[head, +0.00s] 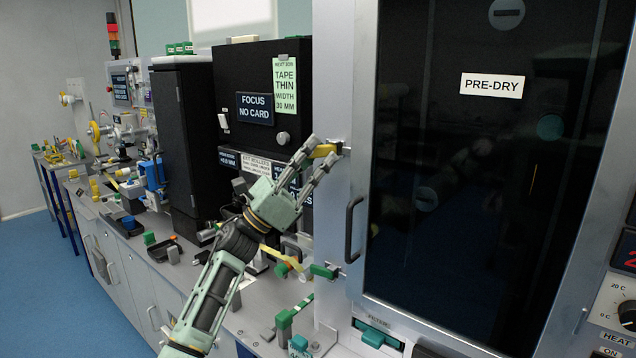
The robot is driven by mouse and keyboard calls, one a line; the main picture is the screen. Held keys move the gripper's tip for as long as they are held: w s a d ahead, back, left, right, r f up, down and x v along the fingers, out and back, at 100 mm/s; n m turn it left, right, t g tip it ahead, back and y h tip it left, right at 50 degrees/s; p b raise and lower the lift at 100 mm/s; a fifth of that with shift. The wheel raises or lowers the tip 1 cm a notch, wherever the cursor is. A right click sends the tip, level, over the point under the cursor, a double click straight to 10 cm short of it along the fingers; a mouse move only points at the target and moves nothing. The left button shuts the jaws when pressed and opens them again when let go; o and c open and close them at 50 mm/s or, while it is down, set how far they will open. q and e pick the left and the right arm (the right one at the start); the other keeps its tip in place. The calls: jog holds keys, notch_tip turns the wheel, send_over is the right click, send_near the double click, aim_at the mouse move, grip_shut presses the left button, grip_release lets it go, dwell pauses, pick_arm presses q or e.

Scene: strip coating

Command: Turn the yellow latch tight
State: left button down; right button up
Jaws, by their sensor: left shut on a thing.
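The yellow latch (325,150) sits at the left edge of the PRE-DRY door, on the silver frame, fairly high up. My left gripper (322,154) reaches up to it from below left. Its two fingers lie on either side of the latch and are shut on it. The fingers hide part of the latch, so I cannot tell how tight it is. The dark PRE-DRY door (480,190) looks closed. A green latch (324,271) sits lower on the same frame. My right gripper does not show.
A black door handle (353,229) stands out just right of and below the latch. Black cabinets (262,80) stand left of the frame. The bench below holds green blocks (285,320) and a yellow strip (275,255). Blue floor (50,290) is clear at the left.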

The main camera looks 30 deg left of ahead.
pick_arm(q)
jog(key=g+h+b, duration=0.1)
jog(key=m+g+h+b, duration=0.2)
jog(key=h, duration=0.1)
jog(key=shift+w+a+f+g+b, duration=0.3)
jog(key=shift+a+g+b, duration=0.05)
jog(key=shift+a+g, duration=0.05)
jog(key=g+h, duration=0.1)
jog(key=m+g+h+b, duration=0.1)
jog(key=m+g+b, duration=0.1)
jog(key=shift+w+a+r+h, duration=0.1)
jog(key=shift+w+r+h, duration=0.15)
jog(key=shift+h, duration=0.15)
jog(key=shift+m+g+h, duration=0.3)
jog(key=shift+g, duration=0.2)
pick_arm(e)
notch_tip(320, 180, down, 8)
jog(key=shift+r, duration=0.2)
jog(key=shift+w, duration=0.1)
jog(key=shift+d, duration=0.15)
pick_arm(q)
jog(key=c, duration=1.8)
grip_release()
jog(key=shift+c, duration=0.2)
jog(key=shift+a, duration=0.1)
